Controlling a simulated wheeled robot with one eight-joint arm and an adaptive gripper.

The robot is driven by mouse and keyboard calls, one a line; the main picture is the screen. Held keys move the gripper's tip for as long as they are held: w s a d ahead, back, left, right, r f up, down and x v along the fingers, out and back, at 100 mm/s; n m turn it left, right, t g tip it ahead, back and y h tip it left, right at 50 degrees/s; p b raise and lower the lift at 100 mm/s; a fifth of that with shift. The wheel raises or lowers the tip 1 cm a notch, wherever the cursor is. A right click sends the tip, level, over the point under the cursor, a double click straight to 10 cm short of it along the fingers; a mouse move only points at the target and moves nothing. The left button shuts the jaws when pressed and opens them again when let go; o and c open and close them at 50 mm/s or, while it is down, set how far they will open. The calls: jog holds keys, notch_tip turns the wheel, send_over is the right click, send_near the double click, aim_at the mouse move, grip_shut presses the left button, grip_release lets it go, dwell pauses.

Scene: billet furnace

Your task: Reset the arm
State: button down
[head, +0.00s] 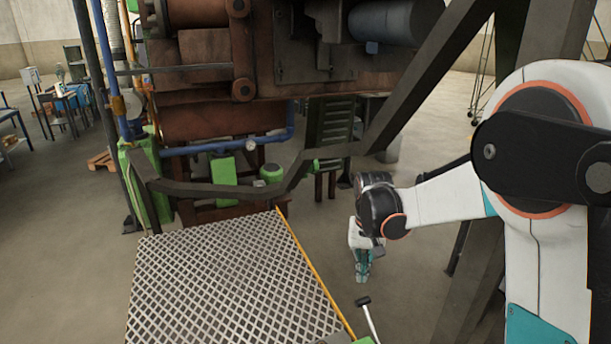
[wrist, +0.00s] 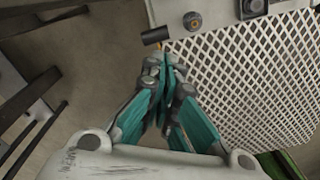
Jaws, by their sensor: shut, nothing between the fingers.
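My arm reaches in from the right in the head view, white with black joints. My gripper (head: 362,268) points down beyond the right edge of the platform, apart from it. In the wrist view my gripper (wrist: 167,62) has its teal fingers together at the tips, with nothing between them. A lever with a dark handle (head: 363,301) stands below my gripper in the head view. A dark handle end (wrist: 155,36) also shows just past the fingertips in the wrist view; I cannot tell whether they touch it.
A perforated metal platform (head: 225,285) with a yellow edge lies in front. A dark railing (head: 215,189) runs along its far side. The rusty furnace machine (head: 205,115) stands behind. A dark diagonal beam (head: 420,85) passes close to my arm. Open floor (head: 60,240) lies at left.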

jog(key=s+r+n+t+b, duration=0.1)
jog(key=s+r+t+b, duration=0.4)
jog(key=s, duration=0.8)
jog(key=s+f+n+t+b, duration=0.1)
jog(key=s+b, duration=0.4)
jog(key=s, duration=0.7)
notch_tip(320, 180, down, 2)
jog(key=shift+d+f+t+b, duration=0.1)
jog(key=shift+d+t+b, duration=0.25)
jog(key=shift+t, duration=0.15)
